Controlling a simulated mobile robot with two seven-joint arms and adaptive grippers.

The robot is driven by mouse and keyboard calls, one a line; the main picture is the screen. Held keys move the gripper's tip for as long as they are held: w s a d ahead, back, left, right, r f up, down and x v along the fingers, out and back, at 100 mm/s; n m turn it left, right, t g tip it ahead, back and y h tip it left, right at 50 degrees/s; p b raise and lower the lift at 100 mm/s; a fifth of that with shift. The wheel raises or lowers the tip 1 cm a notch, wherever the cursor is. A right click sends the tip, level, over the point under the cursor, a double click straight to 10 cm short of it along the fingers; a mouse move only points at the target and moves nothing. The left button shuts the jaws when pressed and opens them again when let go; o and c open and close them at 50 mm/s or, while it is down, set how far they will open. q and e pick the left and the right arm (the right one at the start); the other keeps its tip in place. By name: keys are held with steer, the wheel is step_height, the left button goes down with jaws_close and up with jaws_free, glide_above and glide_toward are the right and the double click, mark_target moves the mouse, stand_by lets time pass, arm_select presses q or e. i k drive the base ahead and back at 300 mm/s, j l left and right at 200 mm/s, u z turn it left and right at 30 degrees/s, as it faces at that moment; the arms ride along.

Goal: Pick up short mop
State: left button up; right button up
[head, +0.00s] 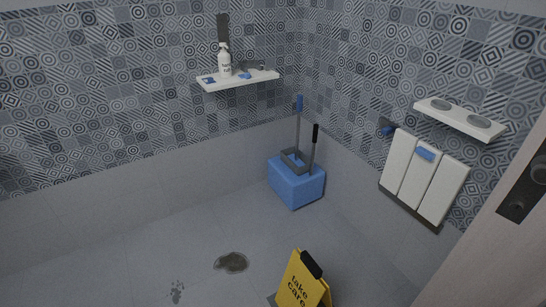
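A blue bucket (296,183) with a grey top piece stands on the floor in the far corner. Two upright handles rise from it. The taller one has a blue grip (299,104). The shorter one has a black grip (316,133) and stands to its right, leaning slightly. The lower ends of both are hidden in the bucket, so I cannot tell what heads they carry. Neither of my grippers is in view.
A yellow "take care" sign (297,284) stands on the floor in front. A dark puddle (231,263) lies left of it. A white folded wall seat (423,176) and a door (490,250) are at right. Shelves (238,80) (460,119) hang above. The left floor is open.

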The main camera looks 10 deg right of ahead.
mark_target(293, 158)
steer(key=i+u, duration=0.15)
steer(key=i, duration=1.95)
steer(key=i+j+z, duration=0.1)
steer(key=i, duration=1.05)
steer(key=i+l+z, duration=0.1)
steer(key=z, duration=1.3)
steer(key=i+z, duration=0.35)
steer(key=i+j, duration=0.05)
steer(key=i, duration=0.05)
